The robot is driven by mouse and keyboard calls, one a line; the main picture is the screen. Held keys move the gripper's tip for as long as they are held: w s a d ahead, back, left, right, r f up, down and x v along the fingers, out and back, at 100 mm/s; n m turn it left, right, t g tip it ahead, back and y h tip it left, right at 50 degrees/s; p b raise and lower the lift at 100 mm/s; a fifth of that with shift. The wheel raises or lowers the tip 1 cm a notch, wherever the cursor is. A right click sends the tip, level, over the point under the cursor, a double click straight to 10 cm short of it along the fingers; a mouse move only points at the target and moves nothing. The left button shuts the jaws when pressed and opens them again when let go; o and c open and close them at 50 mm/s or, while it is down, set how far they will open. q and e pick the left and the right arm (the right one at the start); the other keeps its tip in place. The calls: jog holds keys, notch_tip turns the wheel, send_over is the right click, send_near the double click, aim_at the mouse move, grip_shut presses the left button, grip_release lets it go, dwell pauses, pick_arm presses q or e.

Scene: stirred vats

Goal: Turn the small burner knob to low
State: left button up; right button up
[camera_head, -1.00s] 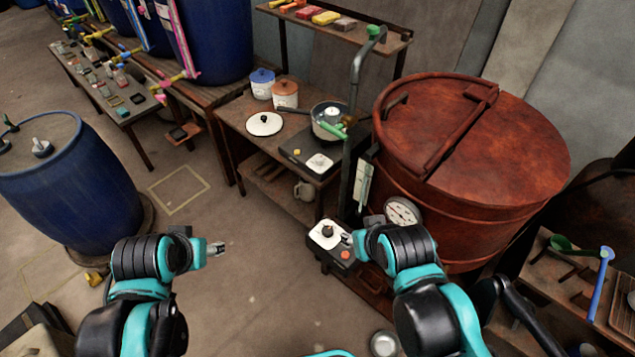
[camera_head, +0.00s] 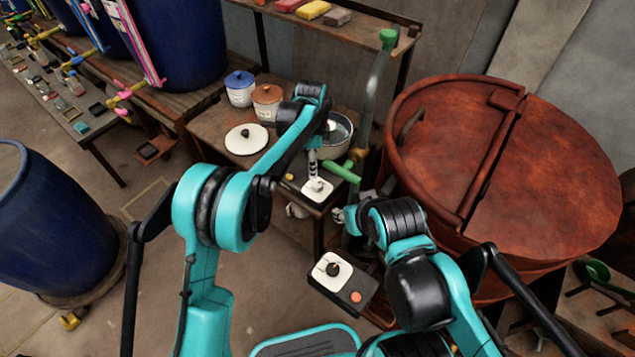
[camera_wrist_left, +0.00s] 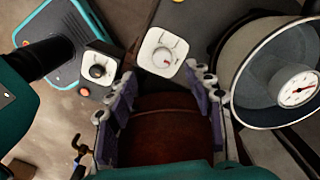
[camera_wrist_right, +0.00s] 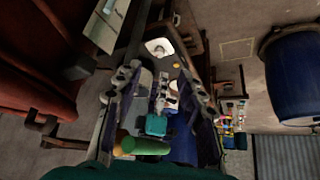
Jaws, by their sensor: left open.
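The small burner knob (camera_head: 318,188) is a pale dial on a white square plate at the front of the dark burner on the bench. It shows in the left wrist view (camera_wrist_left: 164,54) with a red mark by the dial, and its plate appears in the right wrist view (camera_wrist_right: 159,47). My left gripper (camera_head: 315,168) is over the burner front, close above the knob. Its fingers are spread in the left wrist view (camera_wrist_left: 163,105), with nothing seen held and the knob beyond the tips. My right gripper (camera_head: 345,214) is lower and right of the plate, with spread fingers (camera_wrist_right: 160,85).
A steel pot (camera_head: 338,138) with a gauge inside and a green handle (camera_head: 340,172) stands beside the left gripper. A second knob box (camera_head: 340,275) with an orange button is lower down. The red vat (camera_head: 560,180) fills the right. A white lid (camera_head: 246,139) lies left.

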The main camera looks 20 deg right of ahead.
aim_at(317, 184)
pick_arm(q)
jog(key=shift+w+d+f+m, duration=0.1)
jog(key=shift+d+f+m, duration=0.2)
jog(key=shift+f, duration=0.35)
jog(key=shift+d+f+m, duration=0.1)
jog(key=shift+d+f, duration=0.3)
jog(key=shift+f, duration=0.2)
notch_tip(317, 184, down, 7)
jog(key=b, duration=0.2)
jog(key=shift+f+b, duration=0.15)
jog(key=shift+b, duration=0.25)
jog(key=c, duration=1.2)
